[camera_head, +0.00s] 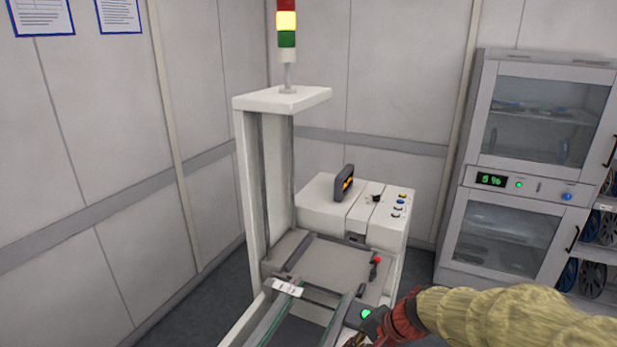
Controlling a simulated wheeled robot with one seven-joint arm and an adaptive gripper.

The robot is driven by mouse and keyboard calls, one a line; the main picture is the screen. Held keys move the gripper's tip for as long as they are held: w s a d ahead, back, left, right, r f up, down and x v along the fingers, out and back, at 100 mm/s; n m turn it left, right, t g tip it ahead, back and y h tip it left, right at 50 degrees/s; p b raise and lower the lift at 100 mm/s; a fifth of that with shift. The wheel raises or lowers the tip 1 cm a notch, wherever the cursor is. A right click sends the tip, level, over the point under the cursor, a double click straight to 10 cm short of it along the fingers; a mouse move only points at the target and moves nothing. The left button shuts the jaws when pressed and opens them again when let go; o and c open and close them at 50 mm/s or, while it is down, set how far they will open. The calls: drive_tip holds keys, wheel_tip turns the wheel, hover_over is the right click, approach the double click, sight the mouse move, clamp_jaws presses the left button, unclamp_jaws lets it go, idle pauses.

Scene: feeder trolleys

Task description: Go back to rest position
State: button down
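My arm, in a yellowish ribbed sleeve with a red section at the wrist, reaches in from the lower right. My gripper (357,340) is at the bottom edge, over the near right side of the feeder trolley (262,330). Its fingers are small, dark and partly cut off by the frame edge, so whether they are open or shut, or hold anything, does not show. A round green light (366,314) shows right beside the gripper.
A white machine with a tall column (253,190) stands behind the trolley. It carries a signal tower (286,22) lit yellow, a small dark display (344,183) and a red-knobbed lever (376,264). A glass-door cabinet (474,182) and reel shelves (607,205) stand at right.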

drive_tip(key=s+d+r+n+t+h, duration=0.1)
drive_tip(key=s+d+r+n+h, duration=0.1)
drive_tip(key=s+d+r+n, duration=0.2)
drive_tip(key=s+d+r+n+t+h, duration=0.1)
drive_tip(key=s+d+r+n+h, duration=0.2)
drive_tip(key=s+r, duration=0.8)
drive_tip(key=s+d+n, duration=0.1)
drive_tip(key=s+d, duration=0.1)
drive_tip(key=s, duration=0.3)
drive_tip(key=shift+n, duration=0.4)
drive_tip(key=shift+s, duration=0.1)
